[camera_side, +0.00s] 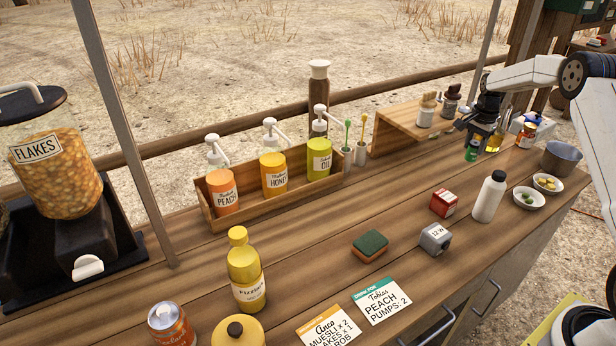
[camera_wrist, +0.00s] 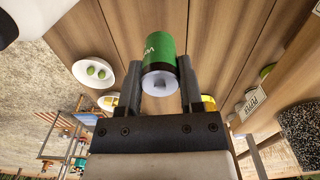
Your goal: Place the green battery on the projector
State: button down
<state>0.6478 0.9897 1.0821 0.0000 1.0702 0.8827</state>
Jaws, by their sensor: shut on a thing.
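My gripper (camera_side: 480,135) hangs above the far right part of the wooden counter in the side view. It is shut on the green battery (camera_side: 471,151), which shows below the fingers. In the wrist view the battery (camera_wrist: 159,50) sits between the two fingers, its green wrap with white lettering and a pale end with a small nub towards the camera. I cannot clearly identify a projector. A pale boxy thing (camera_side: 517,124) stands partly hidden behind my gripper, and a small grey box marked 12W (camera_side: 435,238) stands at the counter's front; I cannot tell if either is it.
Two white bowls (camera_side: 528,199) and a grey pot (camera_side: 562,158) stand right of the gripper. A white bottle (camera_side: 488,197), red box (camera_side: 444,203) and sponge (camera_side: 370,246) stand nearer. A wooden shelf (camera_side: 400,125) with jars is behind. Counter between sponge and pump-bottle rack is clear.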

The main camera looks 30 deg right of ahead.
jog(key=s+a+r+n, duration=0.1)
jog(key=s+a+r, duration=0.35)
jog(key=a, duration=0.35)
jog(key=s+a+r, duration=0.4)
jog(key=a+r, duration=0.1)
jog(key=a, duration=0.2)
jog(key=s+a, duration=1.4)
jog(key=s, duration=0.3)
jog(key=shift+f+n, duration=0.4)
jog(key=shift+d, duration=0.1)
jog(key=shift+w+d+f, duration=0.45)
jog(key=shift+w+f, duration=1.1)
jog(key=shift+w, duration=0.6)
jog(key=shift+w+d+f, duration=0.5)
jog(key=shift+w+f, duration=1.05)
jog(key=shift+w, duration=0.65)
jog(key=shift+w+d+f, duration=0.45)
jog(key=shift+w+f, duration=1.1)
jog(key=shift+w, duration=0.6)
